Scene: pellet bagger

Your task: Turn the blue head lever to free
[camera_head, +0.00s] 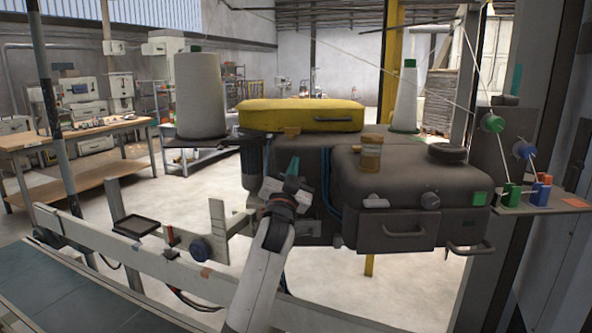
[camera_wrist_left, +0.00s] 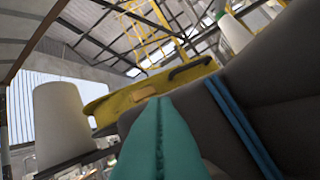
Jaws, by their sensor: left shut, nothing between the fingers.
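My left gripper (camera_head: 294,166) is in front of the dark sewing-machine-like head (camera_head: 385,165), left of its middle. Its teal fingers point up and are shut with nothing between them. In the left wrist view the shut fingers (camera_wrist_left: 158,135) reach up in front of the dark casing, near the yellow cover (camera_wrist_left: 110,103). I cannot make out a blue lever on the head for certain; my gripper and wrist hide part of the casing there. Blue tubes (camera_head: 326,180) run down the casing just right of the gripper, and they also show in the wrist view (camera_wrist_left: 238,125).
The yellow cover (camera_head: 300,116) lies on top, between two white thread cones (camera_head: 201,95) (camera_head: 404,97). Thread guides with blue and green knobs (camera_head: 525,149) stand at the right. A conveyor rail (camera_head: 130,255) with a dark blue knob (camera_head: 200,249) crosses the lower left.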

